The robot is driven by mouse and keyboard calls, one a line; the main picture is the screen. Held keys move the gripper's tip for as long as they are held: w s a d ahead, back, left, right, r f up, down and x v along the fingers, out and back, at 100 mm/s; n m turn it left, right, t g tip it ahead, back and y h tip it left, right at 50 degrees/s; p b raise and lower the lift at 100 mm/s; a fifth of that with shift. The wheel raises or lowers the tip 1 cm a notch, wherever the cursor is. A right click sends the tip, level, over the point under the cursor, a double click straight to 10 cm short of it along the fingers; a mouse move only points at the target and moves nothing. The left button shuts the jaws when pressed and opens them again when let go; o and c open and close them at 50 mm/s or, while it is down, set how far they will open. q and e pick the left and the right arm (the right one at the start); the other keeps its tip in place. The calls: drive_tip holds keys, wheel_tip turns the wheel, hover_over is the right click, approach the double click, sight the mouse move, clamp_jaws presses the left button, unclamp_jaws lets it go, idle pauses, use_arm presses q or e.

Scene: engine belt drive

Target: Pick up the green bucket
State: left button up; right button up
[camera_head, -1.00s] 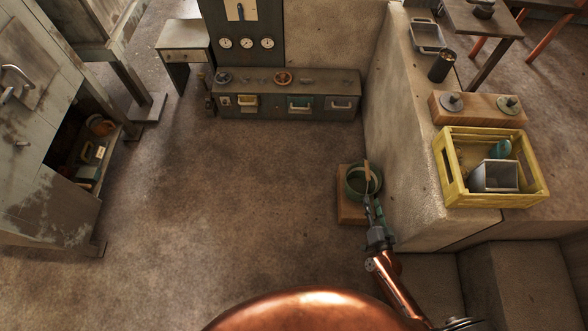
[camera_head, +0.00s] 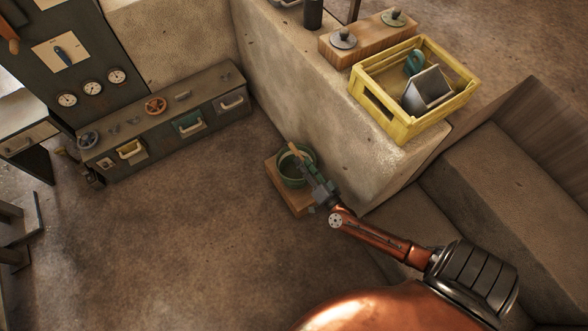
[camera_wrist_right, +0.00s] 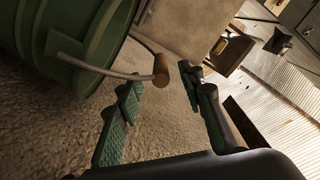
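The green bucket (camera_head: 288,176) stands upright on a small wooden block on the floor, beside the pale low wall. Its wire handle has a brown wooden grip (camera_head: 296,151). My right gripper (camera_head: 314,182) is at the bucket's near right side. In the right wrist view, the bucket (camera_wrist_right: 85,35) fills the upper left, and the wooden grip (camera_wrist_right: 162,70) shows near the gap between the fingertips of my right gripper (camera_wrist_right: 160,82). The fingers are apart and hold nothing. My left gripper is not in view.
The wooden block (camera_head: 286,203) lies under the bucket. The low wall (camera_head: 340,140) rises close on the right, with a yellow crate (camera_head: 392,125) on top. A grey drawer cabinet (camera_head: 160,118) stands at the back left. The floor left of the bucket is clear.

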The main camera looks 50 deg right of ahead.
sight(296, 152)
drive_tip(key=b+x, duration=0.1)
drive_tip(key=x, duration=0.3)
drive_tip(key=shift+w+f+b, duration=0.15)
drive_tip(key=shift+w+b, duration=0.2)
drive_tip(key=shift+w, duration=0.05)
drive_tip(key=shift+w+d, duration=0.2)
drive_tip(key=shift+w, duration=0.3)
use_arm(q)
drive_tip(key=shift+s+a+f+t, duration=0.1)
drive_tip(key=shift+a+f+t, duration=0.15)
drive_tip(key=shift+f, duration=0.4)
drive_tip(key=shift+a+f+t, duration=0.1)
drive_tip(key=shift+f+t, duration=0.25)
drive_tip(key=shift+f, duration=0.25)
use_arm(e)
drive_tip(key=shift+c, duration=0.6)
clamp_jaws()
drive_tip(key=shift+r, duration=0.2)
